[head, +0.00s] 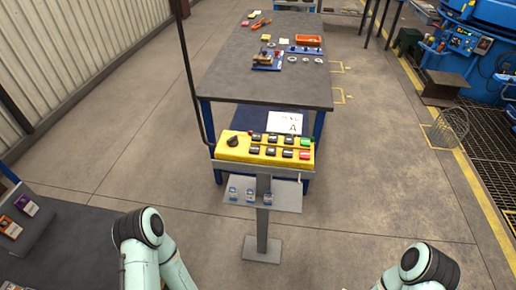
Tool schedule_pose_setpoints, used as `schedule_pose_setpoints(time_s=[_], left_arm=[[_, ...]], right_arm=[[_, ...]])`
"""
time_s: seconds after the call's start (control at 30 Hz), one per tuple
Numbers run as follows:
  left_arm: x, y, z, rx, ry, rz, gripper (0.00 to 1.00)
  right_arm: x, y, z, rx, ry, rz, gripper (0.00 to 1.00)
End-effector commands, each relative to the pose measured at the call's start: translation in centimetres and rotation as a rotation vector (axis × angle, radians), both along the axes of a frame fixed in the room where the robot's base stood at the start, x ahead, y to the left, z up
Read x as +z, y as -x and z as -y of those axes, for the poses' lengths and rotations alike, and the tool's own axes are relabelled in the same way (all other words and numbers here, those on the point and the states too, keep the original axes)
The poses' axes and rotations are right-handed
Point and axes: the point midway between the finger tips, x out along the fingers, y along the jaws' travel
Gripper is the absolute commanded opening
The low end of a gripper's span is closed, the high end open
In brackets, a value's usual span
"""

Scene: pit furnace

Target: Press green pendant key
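The yellow pendant (224,152) lies on a stand in the middle of the head view, in front of the grey-topped table. Its green key (305,141) is at the right end of the upper row. A red key (304,155) sits just below it. Several dark keys (272,139) fill the middle in two rows, and a black knob (233,141) is at the left end. Nothing covers the green key. Links of both my arms show at the bottom edge, well apart from the pendant. Neither gripper is in the picture.
A small shelf (285,204) with several little blue-and-clear items is on the stand's post (262,225). A black cable (188,70) rises at the pendant's left. The table (225,85) behind holds tools and an orange tray (308,40). A dark bench (75,240) is at lower left.

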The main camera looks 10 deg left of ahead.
Motion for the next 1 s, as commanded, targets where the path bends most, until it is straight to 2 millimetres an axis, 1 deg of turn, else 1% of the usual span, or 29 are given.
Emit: schedule_pose_setpoints(time_s=[0.03,0.07,0.1,0.13,0.17,1.0], left_arm=[[0.0,-0.01,0.0,0.0,0.0,0.0,0.41],[0.0,-0.01,0.0,0.0,0.0,0.0,0.41],[0.0,-0.01,0.0,0.0,0.0,0.0,0.41],[0.0,-0.01,0.0,0.0,0.0,0.0,0.41],[0.0,-0.01,0.0,0.0,0.0,0.0,0.41],[0.0,0.0,-0.01,0.0,0.0,0.0,0.41]], right_arm=[[0.0,0.0,0.0,0.0,0.0,0.0,0.36],[0.0,0.0,0.0,0.0,0.0,0.0,0.29],[0.0,0.0,0.0,0.0,0.0,0.0,0.16],[0.0,0.0,0.0,0.0,0.0,0.0,0.07],[0.0,0.0,0.0,0.0,0.0,0.0,0.0],[0.0,0.0,-0.01,0.0,0.0,0.0,0.0]])
